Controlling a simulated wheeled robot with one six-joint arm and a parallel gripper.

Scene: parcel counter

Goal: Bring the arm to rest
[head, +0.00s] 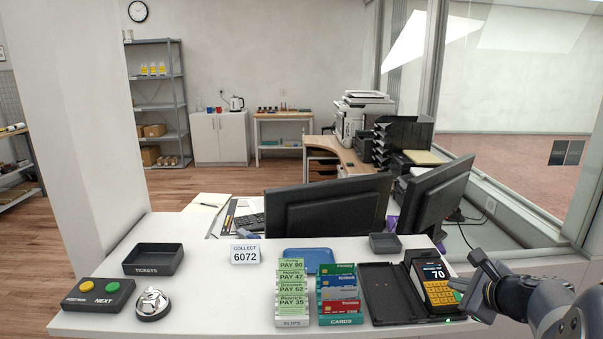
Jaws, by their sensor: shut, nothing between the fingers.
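My arm reaches in from the lower right of the head view. My gripper (465,277) is shut and empty. In the picture it lies just right of the card terminal (433,284), whose screen shows 70, and partly overlaps its edge. I cannot tell whether the fingertips touch the terminal.
On the white counter (215,297) are a tickets tray (153,259), a button box (100,294), a bell (152,304), a COLLECT 6072 sign (245,254), pay slips (292,290), a card holder (340,295) and an open black case (392,292). Two monitors (325,207) stand behind.

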